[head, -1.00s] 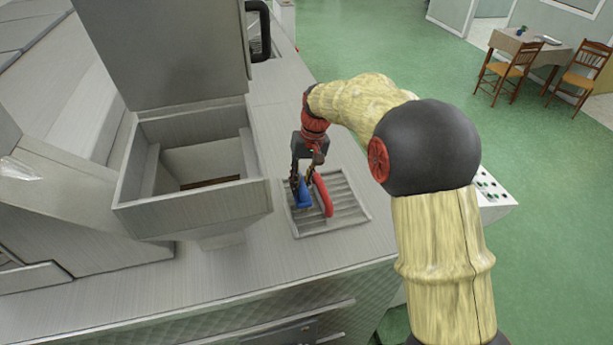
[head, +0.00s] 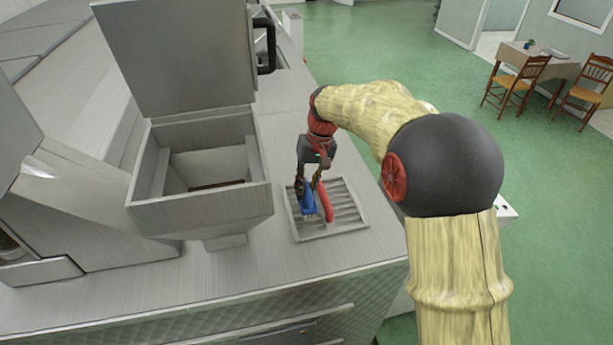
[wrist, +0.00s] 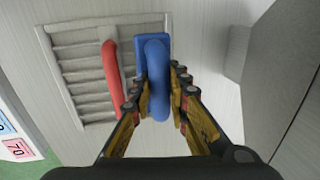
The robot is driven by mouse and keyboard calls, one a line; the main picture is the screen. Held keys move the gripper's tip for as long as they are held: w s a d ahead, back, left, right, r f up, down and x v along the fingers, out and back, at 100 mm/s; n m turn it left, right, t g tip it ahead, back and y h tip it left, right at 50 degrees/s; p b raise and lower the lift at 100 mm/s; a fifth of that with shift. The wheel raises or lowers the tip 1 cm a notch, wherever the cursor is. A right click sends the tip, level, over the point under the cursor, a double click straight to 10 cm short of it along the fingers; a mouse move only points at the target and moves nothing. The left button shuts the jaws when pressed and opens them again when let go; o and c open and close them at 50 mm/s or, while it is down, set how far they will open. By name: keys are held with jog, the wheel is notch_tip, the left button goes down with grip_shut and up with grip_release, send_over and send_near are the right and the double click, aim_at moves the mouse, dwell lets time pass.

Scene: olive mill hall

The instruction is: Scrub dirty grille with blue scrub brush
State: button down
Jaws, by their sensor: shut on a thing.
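The blue scrub brush (head: 308,204) is between the fingers of my gripper (head: 309,186), over the left part of the grille (head: 349,207). Pale bristles show at its lower end in the head view. In the wrist view, the fingers (wrist: 159,85) close on both sides of the brush's rounded handle (wrist: 157,70). The grille (wrist: 75,45) is a slatted grey square in the counter, partly covered by the brush. I cannot tell whether the bristles touch it, and no clear dirt shows.
A red curved object (head: 325,203) lies over the grille, close to the right of the brush. An open metal hopper (head: 200,212) stands on the counter (head: 265,270) to the left. Bare counter lies in front of the grille.

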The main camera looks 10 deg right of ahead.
jog(key=shift+r+p, duration=0.85)
jog(key=shift+r, duration=0.9)
jog(key=shift+s+f, duration=0.1)
